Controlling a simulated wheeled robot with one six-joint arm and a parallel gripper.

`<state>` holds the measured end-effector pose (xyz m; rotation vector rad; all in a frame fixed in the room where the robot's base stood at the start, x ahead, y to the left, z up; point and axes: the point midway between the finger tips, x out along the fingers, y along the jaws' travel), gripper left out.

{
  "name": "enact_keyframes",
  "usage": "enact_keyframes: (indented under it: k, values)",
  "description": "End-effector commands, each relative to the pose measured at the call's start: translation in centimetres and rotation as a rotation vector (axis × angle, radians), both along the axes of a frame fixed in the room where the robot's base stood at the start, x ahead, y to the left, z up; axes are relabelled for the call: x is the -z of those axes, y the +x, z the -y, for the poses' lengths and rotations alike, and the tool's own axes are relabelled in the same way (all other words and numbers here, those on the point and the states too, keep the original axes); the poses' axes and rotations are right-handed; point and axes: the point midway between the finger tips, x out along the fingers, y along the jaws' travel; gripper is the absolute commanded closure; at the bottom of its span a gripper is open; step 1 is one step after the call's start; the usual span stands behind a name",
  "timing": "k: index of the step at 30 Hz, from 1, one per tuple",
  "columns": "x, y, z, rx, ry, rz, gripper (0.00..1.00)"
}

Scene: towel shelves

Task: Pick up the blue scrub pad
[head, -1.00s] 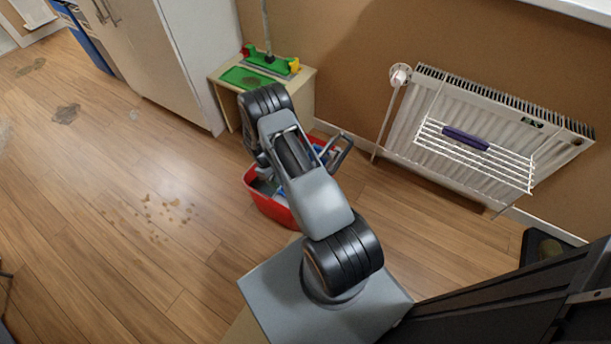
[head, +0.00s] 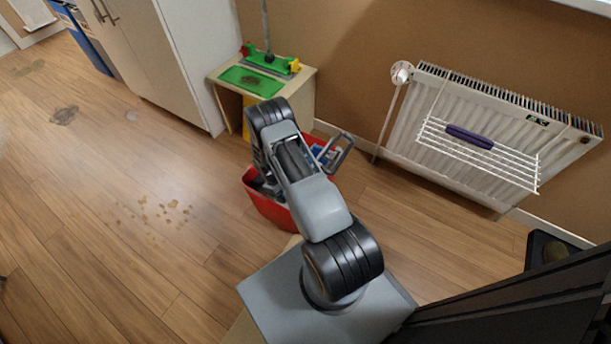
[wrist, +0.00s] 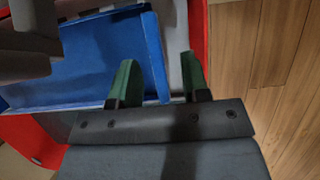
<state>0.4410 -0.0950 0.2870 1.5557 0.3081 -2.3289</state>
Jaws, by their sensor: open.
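A red container (head: 270,207) stands on the floor below my arm, and its red wall also shows in the wrist view (wrist: 198,30). A large flat blue thing (wrist: 105,60) with a raised edge lies inside it in the wrist view. I cannot tell whether this is the blue scrub pad. A little blue (head: 322,152) shows in the container beside my arm in the head view. My gripper (wrist: 158,74) is open, its green fingertips apart over the blue thing's right edge. Nothing clearly sits between them. My arm hides much of the container in the head view.
A small wooden stand (head: 298,85) with a green mat (head: 250,80) and a mop stands behind the container. A white radiator (head: 490,110) has a wire rack holding a purple roll (head: 469,137). A pale cabinet (head: 160,60) is at left. Floor with brown stains (head: 155,212) is open.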

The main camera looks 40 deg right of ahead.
Motion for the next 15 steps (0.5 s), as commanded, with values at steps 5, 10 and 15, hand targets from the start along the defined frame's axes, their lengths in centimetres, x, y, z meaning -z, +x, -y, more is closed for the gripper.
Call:
enact_keyframes:
  k: [5,10,15]
  values:
    - [-0.1,0.03,0.0,0.0,0.0,0.0,0.62]
    - [-0.11,0.03,-0.01,0.0,0.0,0.0,0.79]
    - [-0.12,0.05,-0.02,0.0,0.0,0.0,0.95]
